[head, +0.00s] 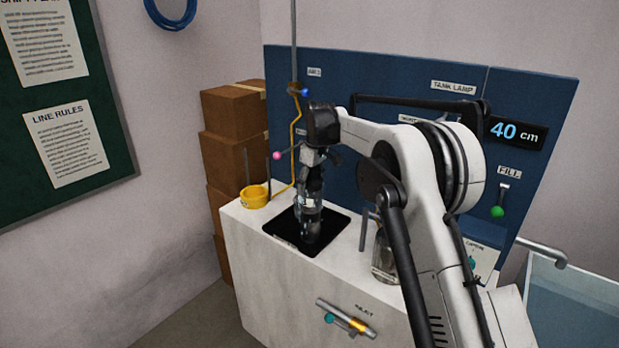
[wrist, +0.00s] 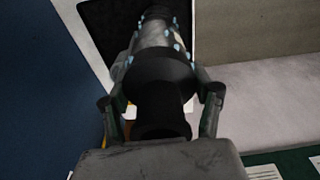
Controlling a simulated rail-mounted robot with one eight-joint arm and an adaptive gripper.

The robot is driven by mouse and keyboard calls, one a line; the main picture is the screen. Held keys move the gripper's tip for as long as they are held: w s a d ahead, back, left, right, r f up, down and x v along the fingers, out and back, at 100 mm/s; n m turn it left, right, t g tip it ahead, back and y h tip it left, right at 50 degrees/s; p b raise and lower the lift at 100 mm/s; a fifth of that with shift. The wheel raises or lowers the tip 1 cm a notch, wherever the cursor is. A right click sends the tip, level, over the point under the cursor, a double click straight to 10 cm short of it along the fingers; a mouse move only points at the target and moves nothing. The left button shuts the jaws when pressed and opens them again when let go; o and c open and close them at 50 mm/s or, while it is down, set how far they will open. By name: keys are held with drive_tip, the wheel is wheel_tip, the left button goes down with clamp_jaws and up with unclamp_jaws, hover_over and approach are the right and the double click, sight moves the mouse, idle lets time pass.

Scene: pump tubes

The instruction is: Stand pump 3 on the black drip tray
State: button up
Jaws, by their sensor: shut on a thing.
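My gripper (head: 312,180) points down over the black drip tray (head: 339,228) on the white counter. It is shut on a dark grey cylindrical pump (head: 310,224). The pump's lower end overlaps the tray in the head view, and I cannot tell whether it touches the tray. In the wrist view the fingers (wrist: 160,100) are on either side of the pump (wrist: 155,38), which has a black collar and small light-blue studs. Part of the tray (wrist: 103,18) shows beyond it. The pump's number is not readable.
A yellow cup-like fitting (head: 254,197) stands left of the tray, with a thin upright rod beside it. A grey post (head: 364,230) and a clear jar (head: 383,258) stand to the right. The blue panel (head: 375,75) rises behind. Brown boxes (head: 233,140) are stacked at the left.

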idle(0.3)
drive_tip(key=o, duration=1.9)
drive_tip(key=shift+s, duration=0.1)
